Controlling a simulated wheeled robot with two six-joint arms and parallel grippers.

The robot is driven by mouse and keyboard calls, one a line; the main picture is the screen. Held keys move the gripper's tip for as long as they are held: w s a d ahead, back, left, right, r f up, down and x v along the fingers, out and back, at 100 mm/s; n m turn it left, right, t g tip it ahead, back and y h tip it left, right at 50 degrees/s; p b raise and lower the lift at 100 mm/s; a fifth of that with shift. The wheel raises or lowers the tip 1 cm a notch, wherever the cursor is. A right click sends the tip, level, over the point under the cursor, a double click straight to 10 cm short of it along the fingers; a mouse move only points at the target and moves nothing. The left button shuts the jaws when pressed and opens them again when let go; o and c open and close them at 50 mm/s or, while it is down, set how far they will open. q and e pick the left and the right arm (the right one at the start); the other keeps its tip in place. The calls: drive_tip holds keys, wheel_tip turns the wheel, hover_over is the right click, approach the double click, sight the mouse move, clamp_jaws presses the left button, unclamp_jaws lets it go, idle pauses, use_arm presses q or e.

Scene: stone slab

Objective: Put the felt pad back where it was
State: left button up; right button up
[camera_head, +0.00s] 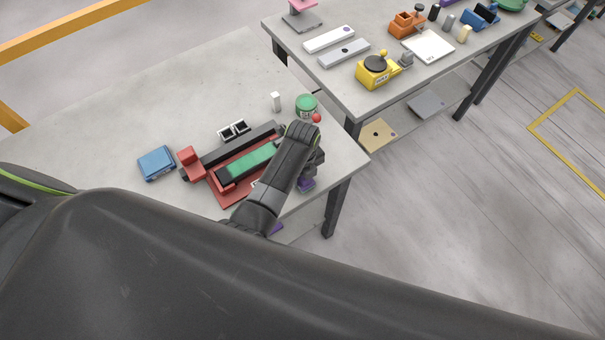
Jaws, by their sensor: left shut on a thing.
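My left gripper (308,170) points down at the right end of the slab, beside a red and black fixture. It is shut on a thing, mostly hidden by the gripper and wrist. A small purple piece (306,184) shows at its fingertips; I cannot tell for sure whether this is the felt pad. A green strip (246,163) lies along the black bed of the fixture (232,192), partly covered by my forearm. My right gripper is not in view.
A blue box (156,163), a black-and-white double block (234,131), a white upright piece (276,101) and a green round tin (306,104) stand around the fixture. A second table (345,86) behind holds a yellow device (375,73). The slab's far left is clear.

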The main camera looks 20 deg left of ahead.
use_arm(q)
drive_tip(key=shift+f, duration=0.25)
drive_tip(key=shift+f, duration=0.1)
drive_tip(key=o, duration=0.9)
drive_tip(key=shift+o, duration=0.2)
wheel_tip(320, 180, up, 12)
drive_tip(key=shift+r+b, duration=0.15)
drive_tip(key=shift+b, duration=0.95)
